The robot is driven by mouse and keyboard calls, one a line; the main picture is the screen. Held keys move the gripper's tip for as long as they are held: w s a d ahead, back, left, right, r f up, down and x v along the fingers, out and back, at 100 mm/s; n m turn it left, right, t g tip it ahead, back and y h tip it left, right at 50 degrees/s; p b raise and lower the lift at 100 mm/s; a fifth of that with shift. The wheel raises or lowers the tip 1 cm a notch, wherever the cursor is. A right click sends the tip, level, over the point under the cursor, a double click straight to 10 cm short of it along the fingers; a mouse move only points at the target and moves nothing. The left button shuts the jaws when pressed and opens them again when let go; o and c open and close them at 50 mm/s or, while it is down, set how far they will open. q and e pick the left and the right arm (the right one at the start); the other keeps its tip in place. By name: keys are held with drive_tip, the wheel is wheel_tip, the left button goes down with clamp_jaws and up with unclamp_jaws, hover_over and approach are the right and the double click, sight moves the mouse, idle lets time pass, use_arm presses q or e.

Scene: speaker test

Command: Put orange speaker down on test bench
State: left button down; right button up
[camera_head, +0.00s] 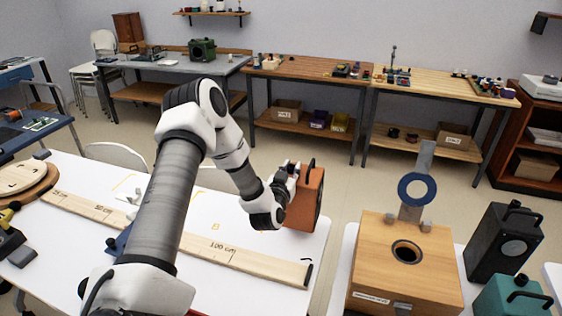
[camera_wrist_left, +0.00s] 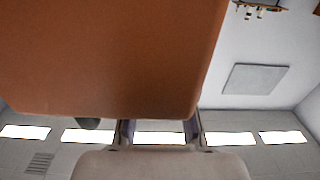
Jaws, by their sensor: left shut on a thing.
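The orange speaker (camera_head: 308,203) is upright at the right end of the white-topped bench (camera_head: 262,284), with a dark face and a black handle on top. My left gripper (camera_head: 291,172) is shut on the orange speaker near its top. I cannot tell whether the speaker's base touches the bench top. In the left wrist view the orange speaker (camera_wrist_left: 105,55) fills the upper left, and the fingers of my left gripper (camera_wrist_left: 160,132) are at its lower edge. My right gripper is not in view.
A long wooden ruler board (camera_head: 180,233) lies along the white bench. Right of a gap stand a wooden box (camera_head: 380,265) with a round hole, a black speaker (camera_head: 497,243) and a teal speaker (camera_head: 512,298). Workbenches (camera_head: 310,69) line the back wall.

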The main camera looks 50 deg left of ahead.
use_arm(q)
wheel_tip(320, 180, down, 2)
drive_tip(key=shift+s+f, duration=0.15)
drive_tip(key=shift+f, duration=0.4)
drive_tip(key=c, duration=1.4)
unclamp_jaws()
drive_tip(key=shift+f, duration=0.2)
drive_tip(key=o, duration=0.4)
drive_tip(key=shift+r, duration=0.1)
drive_tip(key=shift+r, duration=0.1)
drive_tip(key=b+v, duration=0.1)
drive_tip(key=v, duration=1.1)
